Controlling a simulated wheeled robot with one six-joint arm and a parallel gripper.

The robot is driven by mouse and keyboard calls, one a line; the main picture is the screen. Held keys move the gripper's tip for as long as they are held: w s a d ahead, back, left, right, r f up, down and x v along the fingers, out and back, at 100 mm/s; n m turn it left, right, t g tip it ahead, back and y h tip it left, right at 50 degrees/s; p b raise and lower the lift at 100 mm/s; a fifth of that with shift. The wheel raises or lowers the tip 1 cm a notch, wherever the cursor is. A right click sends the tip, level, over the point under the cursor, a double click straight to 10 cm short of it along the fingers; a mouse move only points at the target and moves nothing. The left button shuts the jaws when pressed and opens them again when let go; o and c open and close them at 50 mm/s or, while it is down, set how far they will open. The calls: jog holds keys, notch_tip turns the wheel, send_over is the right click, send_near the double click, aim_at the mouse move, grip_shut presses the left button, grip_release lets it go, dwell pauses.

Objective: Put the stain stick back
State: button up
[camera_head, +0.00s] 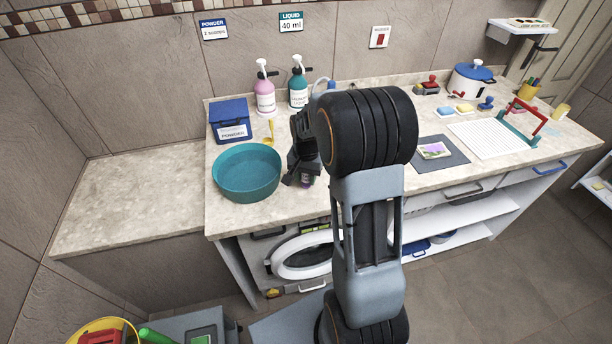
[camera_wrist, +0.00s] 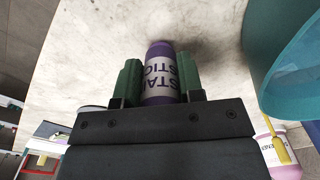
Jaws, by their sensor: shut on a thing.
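The stain stick (camera_wrist: 160,75) is a purple cylinder with a pale label reading "STAIN STICK", seen in the wrist view. My gripper (camera_wrist: 160,83) has its green fingers on both sides of it, shut on it. In the head view my gripper (camera_head: 304,177) is low over the counter, just right of the teal basin, and a bit of the purple stick (camera_head: 306,181) shows below it. I cannot tell whether the stick touches the counter. My arm hides part of the counter behind it.
The teal basin (camera_head: 247,173) stands close left of my gripper. Behind are a blue powder box (camera_head: 230,120), a yellow spoon (camera_head: 270,131), a pink pump bottle (camera_head: 265,92) and a green pump bottle (camera_head: 298,88). A dark mat (camera_head: 456,157) with a card lies to the right.

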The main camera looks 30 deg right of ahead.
jog(key=shift+f, duration=0.2)
jog(key=o, duration=0.9)
jog(key=shift+o, duration=0.2)
jog(key=shift+r, duration=0.1)
notch_tip(320, 180, up, 12)
jog(key=shift+f, duration=0.2)
jog(key=s+a+n+t, duration=0.2)
jog(key=s+a+n, duration=0.2)
jog(key=s, duration=0.4)
jog(key=s+a+r+n+t, duration=0.1)
jog(key=s+a+n+t, duration=0.1)
jog(key=s+a+n, duration=0.2)
jog(key=s+a, duration=0.1)
jog(key=s, duration=0.2)
jog(key=shift+s+a+n, duration=0.15)
jog(key=shift+s+n, duration=0.25)
